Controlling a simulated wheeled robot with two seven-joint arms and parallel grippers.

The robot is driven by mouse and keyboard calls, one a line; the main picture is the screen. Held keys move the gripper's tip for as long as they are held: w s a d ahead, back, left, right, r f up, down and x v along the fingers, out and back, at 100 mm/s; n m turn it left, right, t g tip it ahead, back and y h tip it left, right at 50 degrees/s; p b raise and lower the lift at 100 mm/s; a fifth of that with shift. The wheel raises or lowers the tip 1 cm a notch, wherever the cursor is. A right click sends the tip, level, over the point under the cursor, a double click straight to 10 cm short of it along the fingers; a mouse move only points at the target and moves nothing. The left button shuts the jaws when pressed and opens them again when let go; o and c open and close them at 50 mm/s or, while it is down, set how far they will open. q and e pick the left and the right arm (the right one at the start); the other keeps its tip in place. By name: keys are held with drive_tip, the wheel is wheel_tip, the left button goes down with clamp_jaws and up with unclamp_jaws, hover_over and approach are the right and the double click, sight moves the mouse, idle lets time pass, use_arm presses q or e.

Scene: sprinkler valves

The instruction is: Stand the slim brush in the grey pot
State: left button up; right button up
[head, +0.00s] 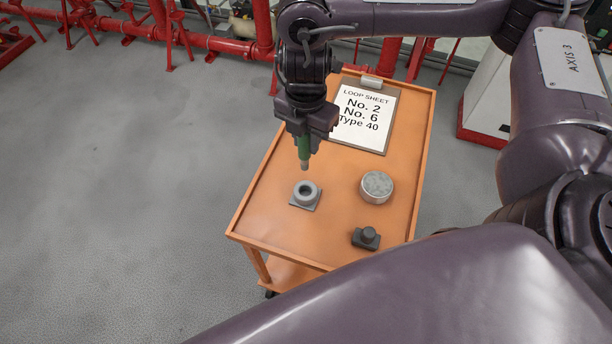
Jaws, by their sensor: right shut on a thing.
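The slim brush (304,160) has a green body and a greyish lower tip. My right gripper (304,143) is shut on it and holds it upright, tip down. The grey pot (307,193) is a small round piece with a dark opening on a square base, standing on the orange cart. In the head view the brush tip shows just above the pot's far rim, apart from it. The gripper hides the brush's upper part. My left gripper is not in view.
The orange cart top (265,208) also holds a round grey tin (377,187), a small dark block with a knob (366,237) and a clipboard sheet (364,115). Red pipes (215,42) run behind. The cart's left side is clear.

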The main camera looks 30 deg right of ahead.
sight(306, 167)
wheel_tip(306, 167, down, 10)
drive_tip(key=shift+f+b, duration=0.1)
drive_tip(key=shift+b, duration=1.05)
drive_tip(key=shift+f+b, duration=0.55)
drive_tip(key=shift+f, duration=1.2)
drive_tip(key=shift+f, duration=0.1)
drive_tip(key=o, duration=1)
wheel_tip(306, 167, up, 12)
drive_tip(key=p, duration=0.3)
drive_tip(key=shift+r, duration=0.2)
